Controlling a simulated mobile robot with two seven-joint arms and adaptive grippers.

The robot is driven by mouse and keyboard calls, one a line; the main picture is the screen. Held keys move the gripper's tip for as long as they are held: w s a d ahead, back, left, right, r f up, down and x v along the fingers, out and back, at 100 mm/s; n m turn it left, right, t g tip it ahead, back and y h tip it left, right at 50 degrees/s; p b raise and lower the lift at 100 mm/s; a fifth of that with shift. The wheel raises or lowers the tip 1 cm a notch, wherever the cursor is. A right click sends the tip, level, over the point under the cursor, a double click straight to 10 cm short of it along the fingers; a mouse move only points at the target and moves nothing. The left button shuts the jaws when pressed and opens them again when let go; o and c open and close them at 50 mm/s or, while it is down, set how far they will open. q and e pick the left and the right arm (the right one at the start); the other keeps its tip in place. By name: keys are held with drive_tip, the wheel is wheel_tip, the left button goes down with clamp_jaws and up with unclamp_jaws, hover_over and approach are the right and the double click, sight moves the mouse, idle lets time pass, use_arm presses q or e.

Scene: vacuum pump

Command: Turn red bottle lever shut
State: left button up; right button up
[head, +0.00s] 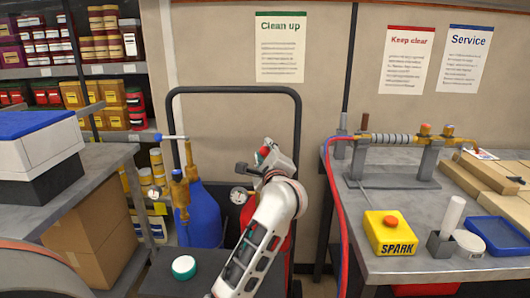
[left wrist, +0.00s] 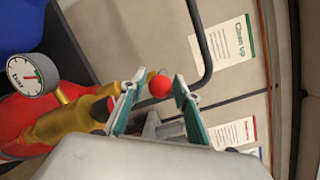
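The red bottle (head: 283,245) stands behind my left arm in the head view, mostly hidden by it. In the left wrist view the red bottle (left wrist: 18,122) lies at the left with its brass valve (left wrist: 62,122) and a round gauge (left wrist: 32,75). The gauge (head: 238,195) also shows in the head view. A red ball knob (left wrist: 159,86) appears between the teal fingertips of my left gripper (left wrist: 160,80). The fingers are apart, with a gap on each side of the knob. In the head view my left gripper (head: 266,157) is above the bottle. My right gripper is not in view.
A blue bottle (head: 205,215) stands just left of the red one. A black frame (head: 235,90) rises behind both bottles. A metal bench (head: 400,262) at the right carries a yellow SPARK box (head: 390,232). Red and blue hoses (head: 340,215) hang at its left edge.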

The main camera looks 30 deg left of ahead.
use_arm(q)
clamp_jaws()
